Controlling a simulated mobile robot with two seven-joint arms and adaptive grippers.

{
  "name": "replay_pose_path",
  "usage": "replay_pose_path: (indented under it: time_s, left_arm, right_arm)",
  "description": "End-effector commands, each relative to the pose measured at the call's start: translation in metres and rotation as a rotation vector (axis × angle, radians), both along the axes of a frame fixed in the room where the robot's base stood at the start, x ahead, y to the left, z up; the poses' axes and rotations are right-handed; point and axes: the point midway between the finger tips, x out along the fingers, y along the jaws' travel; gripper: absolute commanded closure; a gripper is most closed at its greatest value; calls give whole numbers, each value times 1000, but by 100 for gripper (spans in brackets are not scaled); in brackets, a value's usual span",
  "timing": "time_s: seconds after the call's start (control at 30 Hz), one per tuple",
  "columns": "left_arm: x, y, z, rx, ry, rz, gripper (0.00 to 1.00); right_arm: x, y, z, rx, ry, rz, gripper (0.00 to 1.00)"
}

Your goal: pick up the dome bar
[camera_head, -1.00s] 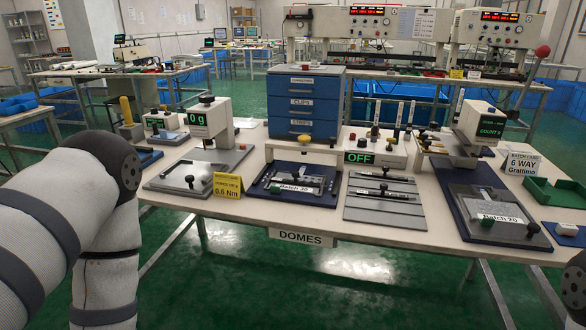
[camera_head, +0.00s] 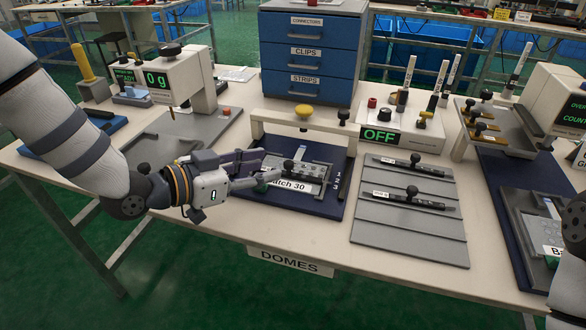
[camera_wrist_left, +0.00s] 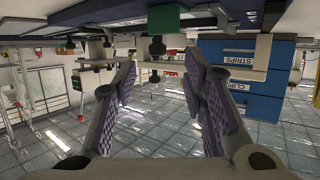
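Two dark bars, each with a black knob and a small white label, lie on the grey ribbed board; I cannot tell which is called the dome bar. The far bar (camera_head: 435,170) and the near bar (camera_head: 430,205) are right of my left gripper. My left gripper (camera_head: 270,167) is open and empty, its fingers over the left part of the Batch 30 fixture (camera_head: 318,207). Its spread fingers also show in the left wrist view (camera_wrist_left: 160,70). A black-knobbed piece (camera_head: 291,167) sits in the fixture by the fingertips. My right gripper is out of view.
A cream bridge (camera_head: 275,121) with a yellow knob spans the back of the fixture. A blue drawer cabinet (camera_head: 308,78) stands behind. The OFF box (camera_head: 380,137) is behind the grey board (camera_head: 400,240). A press (camera_head: 195,75) is at left.

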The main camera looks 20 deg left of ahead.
Motion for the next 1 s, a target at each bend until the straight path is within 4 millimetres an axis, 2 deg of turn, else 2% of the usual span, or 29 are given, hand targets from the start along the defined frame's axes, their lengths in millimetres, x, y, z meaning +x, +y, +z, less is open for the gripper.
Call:
replay_pose_path:
  time_s: [0.03,0.4,0.63,0.67,0.8,0.83,1.0]
  left_arm:
    - [6,-4,-8,3,8,-1,61]
    - [49,-39,-22,1,3,-1,61]
    - [53,-42,-20,-1,0,1,61]
    - [53,-42,-20,0,0,1,63]
    - [53,-42,-19,0,0,1,95]
    - [53,-41,-20,0,0,1,100]
    - [53,-41,-20,0,0,1,100]
  right_arm:
    - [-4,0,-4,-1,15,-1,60]
    - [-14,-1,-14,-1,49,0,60]
    - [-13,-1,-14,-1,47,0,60]
    - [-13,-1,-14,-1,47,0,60]
    - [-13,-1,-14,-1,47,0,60]
    - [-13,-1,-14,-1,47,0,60]
    - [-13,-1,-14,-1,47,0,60]
